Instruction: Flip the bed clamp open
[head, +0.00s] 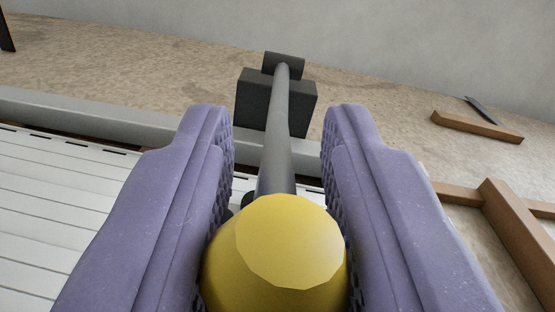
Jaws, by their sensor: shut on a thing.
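The bed clamp shows in the head view as a dark grey block (256,104) with a short cylinder (284,65) at its far end and a grey lever rod (281,130) running toward me. The rod ends in a round yellow knob (280,250) at the bottom middle. My gripper (279,120) has two purple textured fingers, one on each side of the rod and knob. The fingers are shut on the yellow knob. The knob hides the near end of the rod, and the fingers hide part of the surface below.
A white slatted shutter panel (55,190) lies at the left, along a long grey rail (90,112). Brown wooden pieces (478,127) and a wooden frame (515,230) are at the right, with a dark thin piece (481,108). The speckled surface (130,60) behind is mostly bare.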

